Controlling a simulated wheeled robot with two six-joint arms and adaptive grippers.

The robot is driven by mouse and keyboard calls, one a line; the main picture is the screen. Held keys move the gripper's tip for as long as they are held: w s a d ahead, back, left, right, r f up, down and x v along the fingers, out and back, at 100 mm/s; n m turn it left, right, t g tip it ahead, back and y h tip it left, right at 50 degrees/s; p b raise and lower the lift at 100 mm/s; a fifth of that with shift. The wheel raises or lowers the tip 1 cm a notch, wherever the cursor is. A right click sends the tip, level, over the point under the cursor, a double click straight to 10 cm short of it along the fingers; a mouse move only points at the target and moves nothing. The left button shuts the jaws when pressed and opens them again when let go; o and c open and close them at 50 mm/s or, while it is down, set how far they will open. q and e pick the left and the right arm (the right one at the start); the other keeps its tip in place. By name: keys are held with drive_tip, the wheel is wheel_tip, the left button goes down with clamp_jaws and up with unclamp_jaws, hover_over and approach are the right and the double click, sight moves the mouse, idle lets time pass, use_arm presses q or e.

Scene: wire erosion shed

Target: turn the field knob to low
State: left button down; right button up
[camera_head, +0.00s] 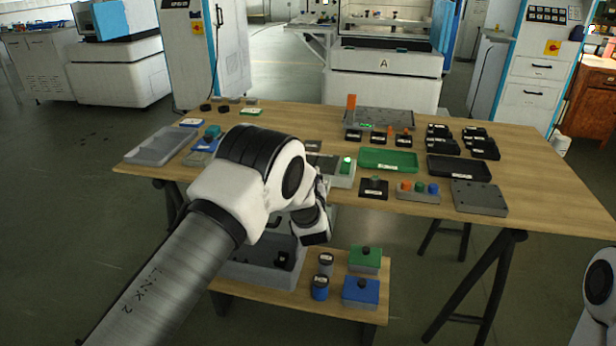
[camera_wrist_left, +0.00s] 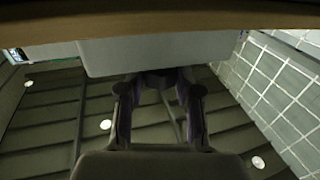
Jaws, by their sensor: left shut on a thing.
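In the left wrist view my left gripper (camera_wrist_left: 160,88) is shut on a small dark knob (camera_wrist_left: 160,76) at the edge of a plain grey box (camera_wrist_left: 205,50). I take it for the field knob; the fingers cover most of it, and no pointer or marking can be read. In the head view my left arm crosses the near edge of the table at the middle and hides the fingers and the knob. A grey unit with a green button (camera_head: 345,169) shows just right of my wrist, mostly hidden. My right gripper is out of view.
The wooden table (camera_head: 420,215) holds a green tray (camera_head: 387,158), a black tray (camera_head: 458,167), a grey block (camera_head: 479,198) and several small dark bins. Below, a low shelf (camera_head: 376,316) carries a green box (camera_head: 364,261), a blue box (camera_head: 361,291) and jars.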

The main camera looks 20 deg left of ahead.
use_arm(q)
drive_tip(key=c, duration=0.8)
unclamp_jaws()
drive_tip(key=shift+o, duration=0.2)
drive_tip(key=v, duration=1.2)
